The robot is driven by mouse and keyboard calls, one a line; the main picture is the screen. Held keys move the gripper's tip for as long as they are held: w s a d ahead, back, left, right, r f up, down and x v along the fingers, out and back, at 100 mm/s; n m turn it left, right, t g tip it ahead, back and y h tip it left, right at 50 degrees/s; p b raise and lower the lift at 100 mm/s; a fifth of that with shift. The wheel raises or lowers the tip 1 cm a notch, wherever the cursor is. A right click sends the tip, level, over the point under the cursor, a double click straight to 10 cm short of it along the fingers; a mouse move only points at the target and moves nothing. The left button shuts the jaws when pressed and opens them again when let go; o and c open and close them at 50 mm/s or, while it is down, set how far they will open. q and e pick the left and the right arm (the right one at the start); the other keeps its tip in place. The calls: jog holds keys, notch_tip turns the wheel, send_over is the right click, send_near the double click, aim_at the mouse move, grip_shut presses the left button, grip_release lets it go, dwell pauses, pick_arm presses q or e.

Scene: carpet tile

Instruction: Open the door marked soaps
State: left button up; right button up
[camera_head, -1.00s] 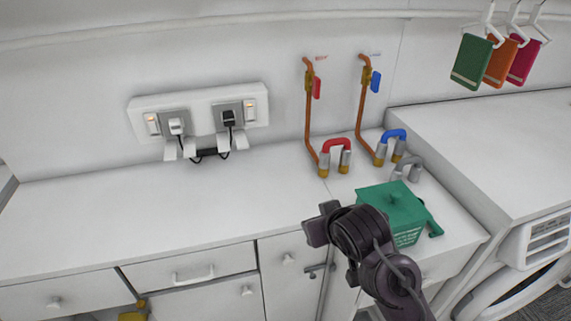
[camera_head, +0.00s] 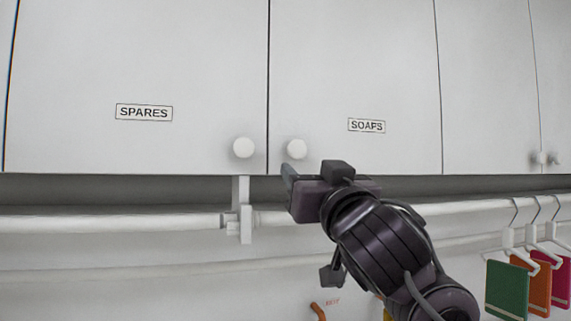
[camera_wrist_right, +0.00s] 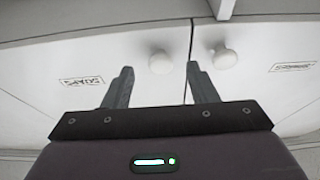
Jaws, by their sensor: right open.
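The white door marked SOAPS (camera_head: 375,75) is shut in the wall cabinet. Its round white knob (camera_head: 297,149) is at the door's lower left corner, and its label (camera_head: 366,125) is to the right. My right gripper (camera_head: 307,170) is open and empty, just below and in front of this knob. In the right wrist view, which looks turned over, the soaps knob (camera_wrist_right: 160,63) appears between the spread fingertips (camera_wrist_right: 160,70). It shows beyond them, and I cannot tell whether they touch it. My left gripper is not in view.
The shut SPARES door (camera_head: 140,60) has its own knob (camera_head: 243,147) close on the left, across the door seam. A white rail (camera_head: 110,222) with a bracket (camera_head: 245,215) runs below the cabinet. Hangers with cloths (camera_head: 507,287) hang at lower right.

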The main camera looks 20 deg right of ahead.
aim_at(298, 149)
jog(key=w+r+p, duration=0.1)
jog(key=r, duration=0.1)
jog(key=w+r+p, duration=0.1)
jog(key=shift+r, duration=0.4)
jog(key=w+p, duration=0.1)
jog(key=w, duration=0.1)
jog(key=shift+w, duration=0.4)
jog(key=shift+w+a+r, duration=0.1)
jog(key=shift+w, duration=0.05)
jog(key=c, duration=0.7)
grip_shut()
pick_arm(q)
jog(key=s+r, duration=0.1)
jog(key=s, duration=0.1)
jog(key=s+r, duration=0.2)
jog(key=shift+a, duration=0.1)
